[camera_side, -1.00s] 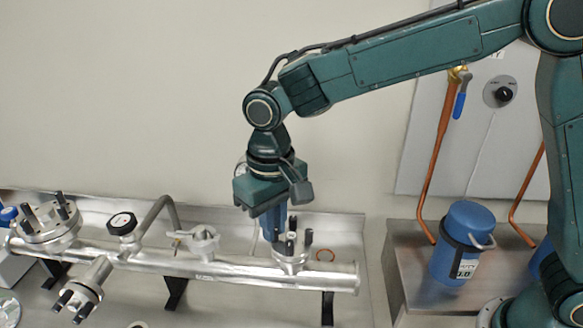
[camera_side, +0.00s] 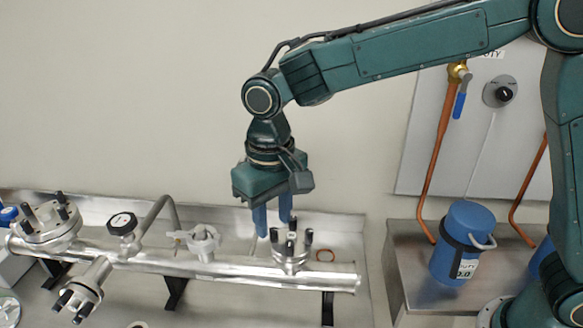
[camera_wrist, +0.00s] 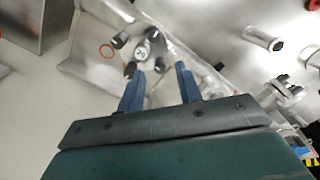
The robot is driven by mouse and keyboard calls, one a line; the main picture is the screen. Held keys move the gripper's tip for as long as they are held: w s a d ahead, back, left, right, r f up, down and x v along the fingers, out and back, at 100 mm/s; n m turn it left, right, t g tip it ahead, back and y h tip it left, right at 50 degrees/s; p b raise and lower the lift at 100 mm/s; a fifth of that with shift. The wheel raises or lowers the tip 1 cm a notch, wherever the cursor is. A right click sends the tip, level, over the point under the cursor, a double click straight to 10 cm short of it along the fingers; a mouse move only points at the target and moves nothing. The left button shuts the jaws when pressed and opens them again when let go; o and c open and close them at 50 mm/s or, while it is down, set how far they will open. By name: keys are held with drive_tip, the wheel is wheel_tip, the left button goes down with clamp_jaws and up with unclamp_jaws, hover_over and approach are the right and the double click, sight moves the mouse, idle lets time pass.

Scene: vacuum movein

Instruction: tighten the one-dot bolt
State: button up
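The right-hand flange (camera_side: 291,262) stands on the silver pipe, with several dark bolts (camera_side: 307,238) upright around its top. In the wrist view the flange (camera_wrist: 143,50) and bolts (camera_wrist: 120,40) lie just beyond my fingertips. The dot marks are too small to read, so I cannot tell which bolt has one dot. My gripper (camera_side: 274,228) points down, just above and behind the flange. I see no contact with a bolt.
A larger bolted flange (camera_side: 48,228), an angled bolted port (camera_side: 78,296) and a gauge (camera_side: 122,223) are on the pipe to the left. A copper ring (camera_side: 325,255) lies right of the flange. A blue canister (camera_side: 465,240) stands on the steel bench.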

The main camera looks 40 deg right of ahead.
sight(274, 228)
wheel_tip(274, 228, up, 12)
idle(0.6)
drive_tip(key=shift+r, duration=0.1)
drive_tip(key=s+d+r+t, duration=0.1)
drive_tip(key=s+d, duration=0.4)
drive_tip(key=d, duration=0.3)
drive_tip(key=s+d+r+t, duration=0.1)
drive_tip(key=s+d+t, duration=0.1)
drive_tip(key=s+d, duration=0.35)
drive_tip(key=s+d+f+t, duration=0.2)
drive_tip(key=s+d+f, duration=0.4)
drive_tip(key=s+d, duration=0.3)
drive_tip(key=shift+s+d+f+m+t, duration=0.3)
drive_tip(key=shift+s+d+f+m, duration=0.1)
drive_tip(key=shift+s, duration=0.35)
